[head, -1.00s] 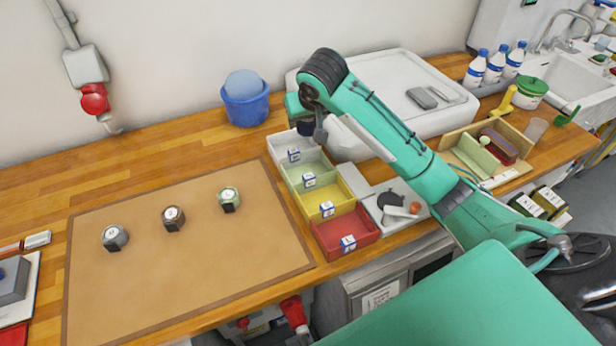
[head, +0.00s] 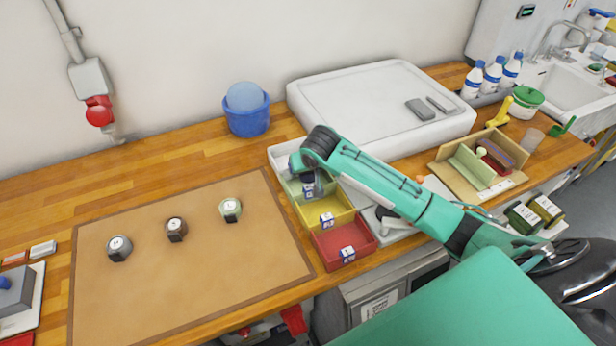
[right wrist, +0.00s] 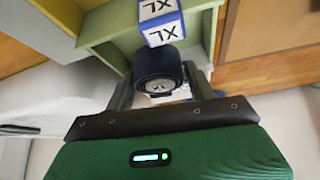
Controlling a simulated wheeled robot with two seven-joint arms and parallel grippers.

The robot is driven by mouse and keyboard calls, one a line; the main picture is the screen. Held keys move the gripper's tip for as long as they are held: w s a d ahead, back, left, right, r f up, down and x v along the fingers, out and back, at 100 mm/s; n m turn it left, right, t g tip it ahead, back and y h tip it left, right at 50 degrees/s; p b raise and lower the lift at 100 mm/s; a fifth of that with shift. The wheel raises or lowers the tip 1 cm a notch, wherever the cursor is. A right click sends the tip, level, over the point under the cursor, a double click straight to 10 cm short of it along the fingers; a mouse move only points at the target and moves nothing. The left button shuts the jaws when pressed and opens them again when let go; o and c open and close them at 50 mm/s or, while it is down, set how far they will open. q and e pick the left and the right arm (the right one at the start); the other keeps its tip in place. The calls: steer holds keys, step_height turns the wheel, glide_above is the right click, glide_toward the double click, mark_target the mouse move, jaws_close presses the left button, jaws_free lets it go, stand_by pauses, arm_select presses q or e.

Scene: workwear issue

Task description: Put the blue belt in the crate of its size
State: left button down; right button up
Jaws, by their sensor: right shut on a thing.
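My right gripper (right wrist: 160,84) is shut on the rolled blue belt (right wrist: 157,62), a dark navy roll with a pale disc on its end. In the head view the arm reaches in from the right and the gripper (head: 311,186) is over the pale green crate (head: 287,186), hiding most of the belt. An XL label (right wrist: 160,22) on a crate shows just beyond the belt in the right wrist view. The row also has a white crate (head: 277,153), a yellow crate (head: 343,204) and a red crate (head: 362,236). My left gripper is out of view.
Grey (head: 119,248), brown (head: 176,229) and green (head: 231,209) rolled belts stand on the brown mat (head: 190,275). A blue bucket (head: 247,112) and a large white tray (head: 350,85) are behind the crates. A wooden organiser (head: 465,165) stands at right.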

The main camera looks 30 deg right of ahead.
mark_target(308, 179)
steer(key=shift+f+p, duration=0.3)
steer(key=shift+f, duration=1.8)
steer(key=o, duration=1)
steer(key=shift+o, duration=0.2)
steer(key=b+v, duration=0.1)
steer(key=v, duration=1.1)
steer(key=shift+b, duration=0.35)
